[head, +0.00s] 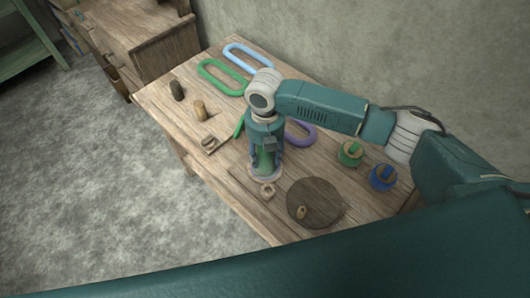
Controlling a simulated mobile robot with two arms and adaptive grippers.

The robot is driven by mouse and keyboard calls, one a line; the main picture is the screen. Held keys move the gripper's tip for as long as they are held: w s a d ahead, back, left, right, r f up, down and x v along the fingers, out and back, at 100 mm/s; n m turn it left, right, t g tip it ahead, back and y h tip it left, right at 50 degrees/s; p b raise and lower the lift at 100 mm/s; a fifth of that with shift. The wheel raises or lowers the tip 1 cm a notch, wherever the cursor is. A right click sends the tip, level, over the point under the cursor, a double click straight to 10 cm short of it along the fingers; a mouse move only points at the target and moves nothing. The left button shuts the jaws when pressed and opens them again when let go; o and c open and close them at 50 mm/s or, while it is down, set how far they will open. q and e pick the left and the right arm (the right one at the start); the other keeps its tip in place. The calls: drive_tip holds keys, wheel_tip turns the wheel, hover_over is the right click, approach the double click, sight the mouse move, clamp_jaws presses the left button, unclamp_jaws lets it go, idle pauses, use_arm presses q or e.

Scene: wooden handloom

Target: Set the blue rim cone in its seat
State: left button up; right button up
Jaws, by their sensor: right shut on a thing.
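My right gripper (265,165) points down near the table's front middle, well left of that piece. It is shut on a green tapered piece (265,158), mostly hidden between the fingers. A pale round disc (254,173) shows just below the fingers. I cannot tell whether the held piece touches it, nor whether it has a blue rim. My left gripper is out of view.
A similar green-rimmed piece (350,154) stands behind the blue-rimmed one. A dark round board (322,202) with a small peg (301,212) lies front right. A small wooden ring (267,190) is close to my gripper. Green (221,78), light-blue and purple (302,132) loops lie farther back.

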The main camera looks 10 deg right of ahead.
drive_tip(key=o, duration=1.3)
drive_tip(key=shift+o, duration=0.2)
wheel_tip(320, 180, up, 12)
